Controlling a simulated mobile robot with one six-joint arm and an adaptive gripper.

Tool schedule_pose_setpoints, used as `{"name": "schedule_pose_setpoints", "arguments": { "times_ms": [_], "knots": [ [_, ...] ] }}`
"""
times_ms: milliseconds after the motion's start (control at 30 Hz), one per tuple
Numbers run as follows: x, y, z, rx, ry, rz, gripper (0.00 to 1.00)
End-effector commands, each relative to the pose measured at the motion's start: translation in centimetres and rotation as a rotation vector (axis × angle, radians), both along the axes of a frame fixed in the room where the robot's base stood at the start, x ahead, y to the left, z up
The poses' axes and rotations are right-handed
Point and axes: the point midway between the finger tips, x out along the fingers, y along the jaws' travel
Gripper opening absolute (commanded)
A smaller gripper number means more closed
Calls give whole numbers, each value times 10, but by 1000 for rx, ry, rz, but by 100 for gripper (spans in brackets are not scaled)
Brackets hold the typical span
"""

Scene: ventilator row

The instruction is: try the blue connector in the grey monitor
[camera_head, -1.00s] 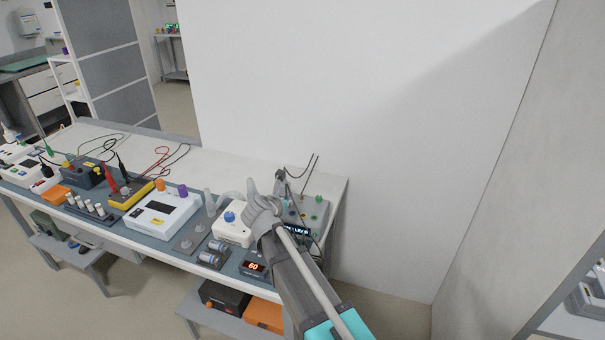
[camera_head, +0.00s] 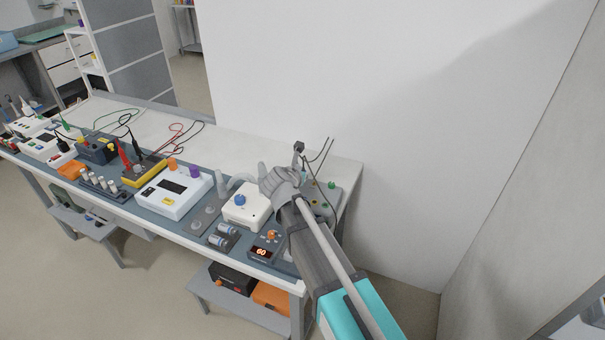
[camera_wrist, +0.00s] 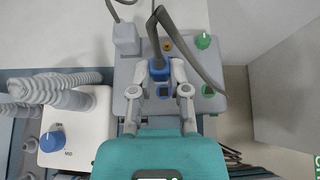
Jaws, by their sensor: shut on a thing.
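In the wrist view, my gripper (camera_wrist: 160,70) is shut on the blue connector (camera_wrist: 158,68), whose dark cable loops up and to the right. The connector is over the grey monitor (camera_wrist: 128,76). I cannot tell whether the connector touches the panel. In the head view, my gripper (camera_head: 279,182) is over the monitor at the right end of the bench and hides much of it. The blue connector is hidden there.
A grey plug (camera_wrist: 126,40) stands left of the connector, with a green knob (camera_wrist: 203,41) and a green-ringed socket (camera_wrist: 208,90) to the right. A white unit with a blue knob (camera_head: 240,200) and hoses is close on the left. A wall (camera_head: 400,110) stands behind.

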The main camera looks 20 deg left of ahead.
Motion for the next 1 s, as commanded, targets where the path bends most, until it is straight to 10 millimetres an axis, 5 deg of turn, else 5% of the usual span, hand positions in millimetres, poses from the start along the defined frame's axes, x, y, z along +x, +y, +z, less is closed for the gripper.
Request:
{"name": "schedule_pose_setpoints", "arguments": {
  "times_ms": [1000],
  "knots": [
    [2,-4,-50,0,0,-6,0]
  ]
}}
